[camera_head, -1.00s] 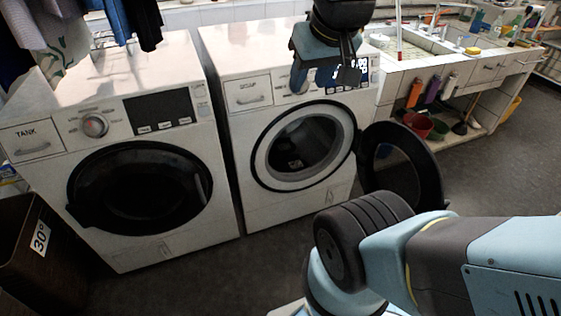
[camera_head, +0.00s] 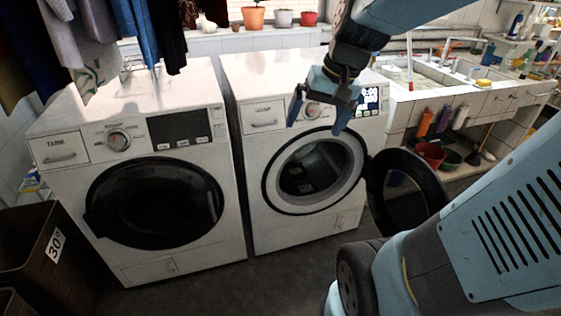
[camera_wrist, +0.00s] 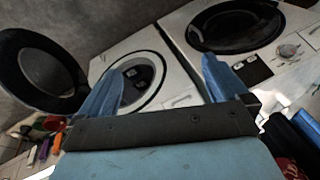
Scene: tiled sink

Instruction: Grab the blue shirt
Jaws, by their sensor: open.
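Several clothes hang at the upper left of the head view. Among them is a blue garment (camera_head: 135,22), which looks like the blue shirt, between a grey-blue garment (camera_head: 62,40) and dark ones. Its top is out of frame. Dark and blue cloth (camera_wrist: 288,140) also shows at the lower right of the wrist view. My gripper (camera_head: 318,112) is open and empty in front of the right washing machine's panel, well to the right of the clothes. In the wrist view its two blue fingers (camera_wrist: 161,76) are spread with nothing between them.
The left washing machine (camera_head: 145,95) has its door shut. The right one (camera_head: 290,75) has its round door (camera_head: 380,190) swung open. A brown basket (camera_head: 35,235) stands at the lower left. Pots (camera_head: 254,16) line the sill. A tiled sink (camera_head: 425,85) is at the right.

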